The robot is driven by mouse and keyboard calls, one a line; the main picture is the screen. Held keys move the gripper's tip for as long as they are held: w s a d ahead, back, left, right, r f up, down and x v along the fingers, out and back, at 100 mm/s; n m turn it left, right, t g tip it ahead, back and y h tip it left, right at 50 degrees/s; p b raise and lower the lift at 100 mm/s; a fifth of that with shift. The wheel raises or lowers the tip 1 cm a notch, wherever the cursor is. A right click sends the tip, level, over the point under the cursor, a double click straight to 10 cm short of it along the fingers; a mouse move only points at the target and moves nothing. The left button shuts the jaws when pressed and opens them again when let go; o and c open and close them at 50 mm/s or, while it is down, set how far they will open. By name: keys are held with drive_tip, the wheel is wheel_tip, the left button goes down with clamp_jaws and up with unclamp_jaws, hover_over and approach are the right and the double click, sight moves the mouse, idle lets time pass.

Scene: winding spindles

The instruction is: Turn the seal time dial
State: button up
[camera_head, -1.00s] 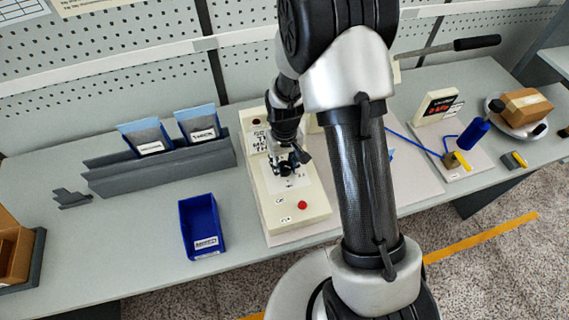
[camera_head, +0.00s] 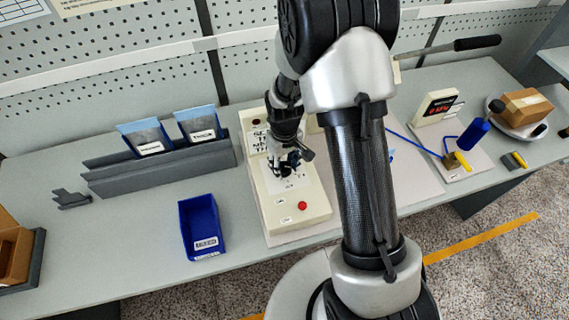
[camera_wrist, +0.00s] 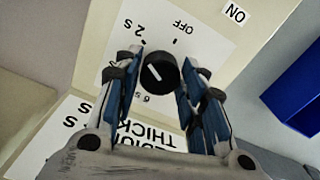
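The seal time dial is a round black knob (camera_wrist: 160,72) with a white pointer line, on a white plate (camera_wrist: 185,48) marked "OFF", "2 S" and "6" in the wrist view. My gripper (camera_wrist: 163,88) is open, with one blue-padded finger on each side of the dial and gaps visible between. I cannot tell whether either fingertip touches it. In the head view my gripper (camera_head: 287,160) points down over the cream sealer box (camera_head: 310,208) and hides the dial.
A red button (camera_head: 302,205) is on the box's front part. A blue bin (camera_head: 201,228) stands left of the box, and a grey rack (camera_head: 160,172) with blue pouches is behind it.

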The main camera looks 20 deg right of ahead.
drive_tip(key=o, duration=0.3)
wheel_tip(320, 180, up, 12)
drive_tip(key=shift+r, duration=0.1)
idle(0.6)
idle(0.4)
wheel_tip(320, 180, up, 6)
drive_tip(key=f+t+b, duration=0.1)
hover_over(284, 166)
drive_tip(key=s, duration=0.3)
drive_tip(key=s+r+m+t+b, duration=0.1)
drive_tip(key=s+r, duration=0.1)
drive_tip(key=s, duration=0.4)
drive_tip(key=s+r+m+t+b, duration=0.1)
drive_tip(key=s+r, duration=0.2)
drive_tip(key=s, duration=0.3)
drive_tip(key=s+r+m+t+b, duration=0.1)
drive_tip(key=s+r, duration=0.2)
drive_tip(key=s, duration=0.3)
drive_tip(key=shift+s+d+t+b, duration=0.1)
drive_tip(key=shift+s+t+b, duration=0.2)
drive_tip(key=shift+s, duration=0.05)
